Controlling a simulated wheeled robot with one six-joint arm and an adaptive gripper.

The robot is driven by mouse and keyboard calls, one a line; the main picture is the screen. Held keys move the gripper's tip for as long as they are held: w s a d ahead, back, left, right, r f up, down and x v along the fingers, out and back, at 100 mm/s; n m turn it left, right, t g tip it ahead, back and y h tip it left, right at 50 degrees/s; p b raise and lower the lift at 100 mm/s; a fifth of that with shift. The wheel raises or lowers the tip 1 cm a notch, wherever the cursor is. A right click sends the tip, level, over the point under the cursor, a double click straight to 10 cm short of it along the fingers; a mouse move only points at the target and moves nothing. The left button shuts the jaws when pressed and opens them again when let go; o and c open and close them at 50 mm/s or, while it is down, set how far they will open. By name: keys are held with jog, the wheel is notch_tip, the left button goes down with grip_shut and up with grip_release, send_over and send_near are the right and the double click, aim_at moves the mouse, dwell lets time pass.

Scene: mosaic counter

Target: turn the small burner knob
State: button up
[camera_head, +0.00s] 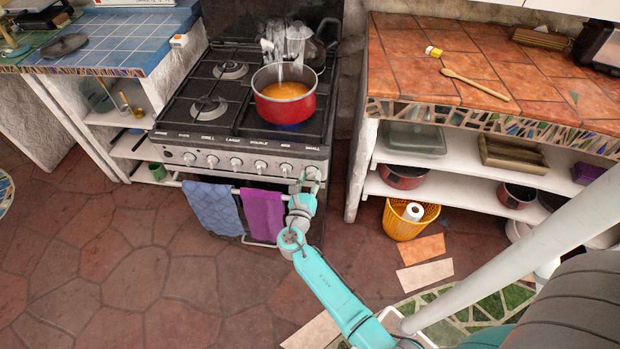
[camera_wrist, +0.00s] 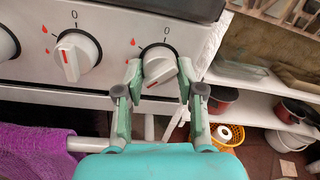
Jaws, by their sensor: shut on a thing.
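The small burner knob (camera_wrist: 159,70) is the white rightmost knob on the stove's front panel. Its grip bar is slanted in the wrist view, with a red mark toward the lower left. My gripper (camera_wrist: 159,72) is shut on this knob, with one finger on its left side and one on its right.
A red pot (camera_head: 284,113) of orange liquid stands on the stove (camera_head: 237,85). A blue towel (camera_head: 212,207) and a purple towel (camera_head: 262,213) hang on the rail below the knobs. Open shelves (camera_head: 445,192) and a yellow basket (camera_head: 402,228) stand at the right.

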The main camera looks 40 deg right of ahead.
jog(key=m, duration=0.8)
jog(key=shift+y, duration=0.4)
jog(key=m, duration=0.3)
jog(key=shift+r+m, duration=0.1)
jog(key=shift+m, duration=0.3)
jog(key=m, duration=0.4)
jog(key=shift+t+y, duration=0.3)
jog(key=m, duration=0.5)
jog(key=shift+r, duration=0.1)
jog(key=m, duration=0.5)
jog(key=shift+t, duration=0.4)
jog(key=shift+m, duration=0.4)
